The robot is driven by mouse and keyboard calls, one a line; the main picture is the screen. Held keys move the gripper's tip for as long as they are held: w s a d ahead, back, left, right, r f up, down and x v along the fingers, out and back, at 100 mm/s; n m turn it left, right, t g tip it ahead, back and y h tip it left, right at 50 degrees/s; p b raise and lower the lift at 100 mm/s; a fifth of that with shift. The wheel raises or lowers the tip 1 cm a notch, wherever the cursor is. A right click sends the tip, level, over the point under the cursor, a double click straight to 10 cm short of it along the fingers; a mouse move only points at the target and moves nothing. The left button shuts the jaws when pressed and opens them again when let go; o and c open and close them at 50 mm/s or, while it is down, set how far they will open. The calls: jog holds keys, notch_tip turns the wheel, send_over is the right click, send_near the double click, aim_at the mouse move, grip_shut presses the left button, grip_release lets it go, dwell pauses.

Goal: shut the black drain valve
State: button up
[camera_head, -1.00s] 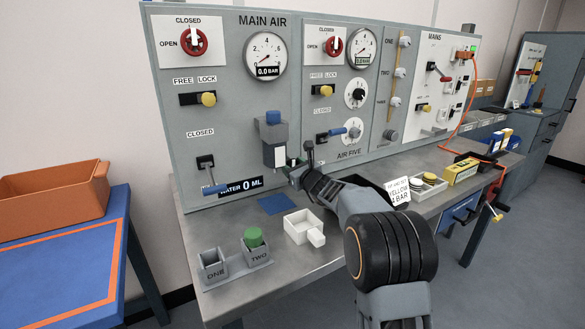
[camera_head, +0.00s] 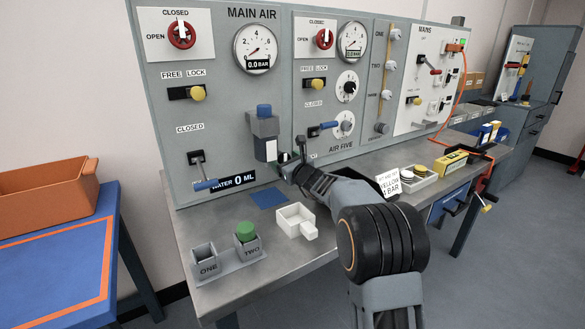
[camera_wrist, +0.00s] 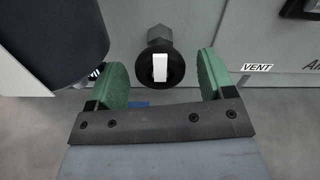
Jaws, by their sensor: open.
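The black drain valve (camera_wrist: 150,66) is a round black knob with an upright white bar on its face. In the wrist view it sits on a grey hexagonal stem at the panel. My gripper (camera_wrist: 162,82) is open, with one green pad on each side of the knob and gaps between pads and knob. No contact shows. In the head view my gripper (camera_head: 287,166) is at the panel's lower part, just right of a grey unit with a blue top (camera_head: 263,124). The valve is too small and covered there to make out clearly.
A dark rounded body (camera_wrist: 50,40) stands close left of my gripper in the wrist view. A VENT label (camera_wrist: 257,67) is to the right. On the bench (camera_head: 207,292) are a white tray (camera_head: 292,221), a blue mat (camera_head: 268,198) and two grey cups. The blue-handled lever (camera_head: 205,184) projects at left.

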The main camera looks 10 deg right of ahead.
jog(key=v, duration=1.3)
jog(key=shift+s, duration=0.2)
jog(key=shift+r, duration=0.15)
jog(key=s+a+r+n+g+y+p, duration=0.2)
jog(key=s+a+r+n+g+p, duration=0.2)
jog(key=s+a+n+g+p, duration=0.25)
jog(key=s+a+r+n+g+y+p, duration=0.1)
jog(key=s+a+r+n+g+p, duration=0.2)
jog(key=s+a+n+p, duration=0.5)
jog(key=s+d+r+n+g+h+p, duration=0.4)
jog(key=s+d+n+h+p, duration=0.4)
jog(key=s+n, duration=0.5)
jog(key=shift+s+d+n+h+p, duration=0.45)
jog(key=shift+d+n, duration=0.55)
jog(key=shift+n, duration=0.55)
jog(key=shift+w, duration=0.1)
jog(key=shift+c, duration=0.2)
